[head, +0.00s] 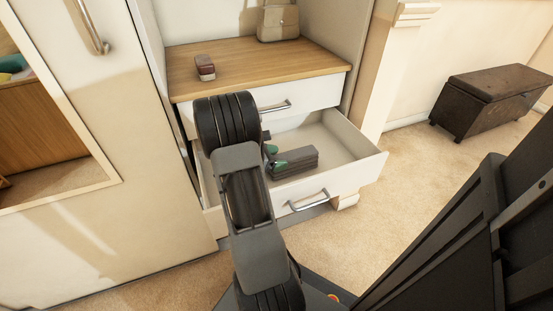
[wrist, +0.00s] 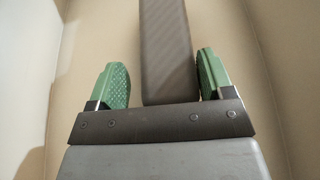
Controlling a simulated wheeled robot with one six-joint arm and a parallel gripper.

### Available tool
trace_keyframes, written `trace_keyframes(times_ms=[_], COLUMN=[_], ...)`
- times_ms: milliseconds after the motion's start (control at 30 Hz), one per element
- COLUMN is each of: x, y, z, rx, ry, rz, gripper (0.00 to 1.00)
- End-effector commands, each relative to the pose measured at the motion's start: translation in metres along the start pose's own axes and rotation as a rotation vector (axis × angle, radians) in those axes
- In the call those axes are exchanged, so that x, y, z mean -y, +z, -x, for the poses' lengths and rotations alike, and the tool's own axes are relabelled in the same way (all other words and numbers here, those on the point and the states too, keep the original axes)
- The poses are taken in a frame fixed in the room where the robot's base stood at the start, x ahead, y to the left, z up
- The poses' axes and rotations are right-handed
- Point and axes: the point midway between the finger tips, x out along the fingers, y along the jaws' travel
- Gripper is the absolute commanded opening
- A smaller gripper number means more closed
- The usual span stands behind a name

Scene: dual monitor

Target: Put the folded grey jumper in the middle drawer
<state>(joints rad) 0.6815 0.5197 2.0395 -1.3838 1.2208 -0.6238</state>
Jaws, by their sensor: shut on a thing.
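The folded grey jumper (head: 296,161) is a flat, layered grey block inside the open drawer (head: 362,165), below the shut top drawer. In the wrist view the jumper (wrist: 166,50) runs away between the two green finger pads. My gripper (head: 272,158) reaches down into the drawer and is shut on the near left end of the jumper. In the wrist view my gripper (wrist: 161,66) has its right pad close against the jumper. Whether the jumper rests on the drawer floor is hard to tell. My arm hides the drawer's left part.
A wooden top (head: 250,66) above the drawers holds a small dark red item (head: 204,67) and a beige bag (head: 278,22). The top drawer (head: 315,95) is shut. A dark chest (head: 485,102) stands at the right. Carpet (head: 385,220) is clear between.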

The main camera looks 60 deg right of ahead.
Motion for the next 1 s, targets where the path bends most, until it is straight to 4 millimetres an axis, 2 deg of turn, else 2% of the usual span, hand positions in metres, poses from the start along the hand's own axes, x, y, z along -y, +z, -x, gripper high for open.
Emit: trace_keyframes(times_ms=[200,233,467,767,1000], x=[0.000,0.000,0.000,0.000,-0.001], y=[-0.003,-0.003,-0.003,0.002,0.003], z=[-0.001,-0.001,-0.001,0.001,0.035], rx=[0.001,0.000,0.000,0.000,0.000], ry=[0.000,0.000,-0.001,0.000,0.003], rz=[0.000,0.001,0.001,-0.001,0.002], gripper=[0.36,0.76,0.98,1.00,1.00])
